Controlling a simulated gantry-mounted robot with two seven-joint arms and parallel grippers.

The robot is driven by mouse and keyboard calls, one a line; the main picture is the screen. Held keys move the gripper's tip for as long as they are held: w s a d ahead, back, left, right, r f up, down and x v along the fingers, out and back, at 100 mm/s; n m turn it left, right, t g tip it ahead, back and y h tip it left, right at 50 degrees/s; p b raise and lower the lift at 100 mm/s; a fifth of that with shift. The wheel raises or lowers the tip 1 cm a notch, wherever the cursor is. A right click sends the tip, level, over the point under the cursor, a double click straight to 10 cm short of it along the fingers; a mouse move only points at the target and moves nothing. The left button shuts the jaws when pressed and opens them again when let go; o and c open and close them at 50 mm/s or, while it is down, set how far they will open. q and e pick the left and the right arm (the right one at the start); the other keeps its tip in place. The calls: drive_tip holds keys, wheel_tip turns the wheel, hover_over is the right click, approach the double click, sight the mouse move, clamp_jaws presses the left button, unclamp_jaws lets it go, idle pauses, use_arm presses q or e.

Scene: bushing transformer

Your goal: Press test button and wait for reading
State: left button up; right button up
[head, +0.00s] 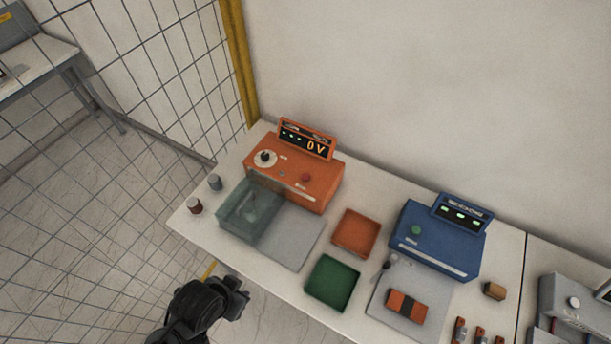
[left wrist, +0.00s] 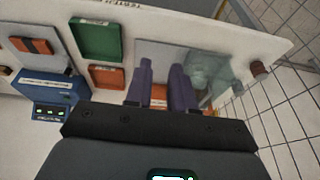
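The orange tester (head: 318,184) stands at the back left of the table, its display (head: 307,140) reading "0 V". It has a dial (head: 265,158) and a red button (head: 306,177). The blue tester (head: 428,245) stands to the right, with a green button (head: 416,230) and several green lights on its display (head: 461,215). It also shows in the left wrist view (left wrist: 44,86). My left gripper (head: 240,290) is in front of the table's front edge, apart from both testers. Its fingers (left wrist: 162,68) are apart with nothing held between them. My right gripper is out of view.
A transparent box (head: 247,212) sits before the orange tester. An orange tray (head: 356,233) and a green tray (head: 333,283) look empty. An orange-black part (head: 406,306) lies on a grey plate (head: 434,297). Small cylinders (head: 194,205) stand at the left edge. A wire fence (head: 160,80) borders the left.

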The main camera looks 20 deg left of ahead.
use_arm(q)
clamp_jaws()
idle(1.3)
